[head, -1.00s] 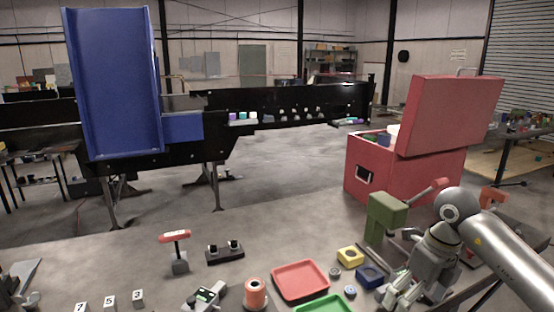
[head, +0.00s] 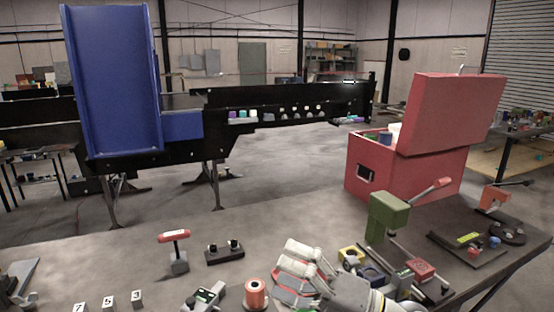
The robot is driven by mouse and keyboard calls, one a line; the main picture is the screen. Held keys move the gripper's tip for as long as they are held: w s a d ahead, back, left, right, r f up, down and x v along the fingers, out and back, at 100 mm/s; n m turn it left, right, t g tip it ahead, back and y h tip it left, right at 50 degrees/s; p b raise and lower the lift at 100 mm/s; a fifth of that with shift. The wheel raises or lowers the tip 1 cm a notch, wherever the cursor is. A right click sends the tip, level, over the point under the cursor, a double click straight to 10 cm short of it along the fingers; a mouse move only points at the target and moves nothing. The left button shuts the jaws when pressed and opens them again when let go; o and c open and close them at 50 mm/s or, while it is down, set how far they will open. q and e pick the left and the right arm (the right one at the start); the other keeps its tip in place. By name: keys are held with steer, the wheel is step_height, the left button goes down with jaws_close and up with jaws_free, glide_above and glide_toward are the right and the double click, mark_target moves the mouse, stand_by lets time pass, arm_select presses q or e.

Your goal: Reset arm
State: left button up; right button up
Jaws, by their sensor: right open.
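My right gripper (head: 296,268) is low in the middle of the head view, above the worktable (head: 130,262). Its jaws are open and point left, with no object seen between them. My left gripper is not in view.
A green press-like device (head: 388,215) with a red handle stands right of my arm. An open red chest (head: 405,172) is behind it. A red-topped stand (head: 175,250) and a black two-knob block (head: 224,252) stand left. The black conveyor (head: 290,100) and blue chute (head: 112,85) lie beyond.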

steer(key=w+d+m+t+h, duration=0.4)
steer(key=d+m+t+h, duration=0.5)
steer(key=m+t, duration=0.65)
steer(key=s+d+f+m+g+h, duration=0.35)
steer(key=d+f+m+h, duration=0.25)
steer(key=f+m, duration=0.3)
steer(key=s+d+f+m+g+h, duration=0.2)
steer(key=d+f+m+g+h, duration=0.4)
steer(key=f, duration=0.5)
steer(key=s+a+f+m+g+y, duration=0.15)
steer(key=s+f+g, duration=0.4)
steer(key=s, duration=0.55)
steer(key=s+f+m+g, duration=0.2)
steer(key=s+f+g, duration=0.2)
steer(key=s+f, duration=0.45)
steer(key=s+f+g, duration=0.1)
steer(key=s+f, duration=0.1)
steer(key=f, duration=1.1)
steer(key=s+f+g, duration=0.1)
steer(key=s+f, duration=0.1)
steer(key=f, duration=1.2)
steer(key=s+d+f, duration=0.3)
steer(key=s+f, duration=1.1)
steer(key=s, duration=0.2)
steer(key=shift+s+f+g, duration=0.3)
steer(key=shift+f+g, duration=0.05)
steer(key=shift+f, duration=0.05)
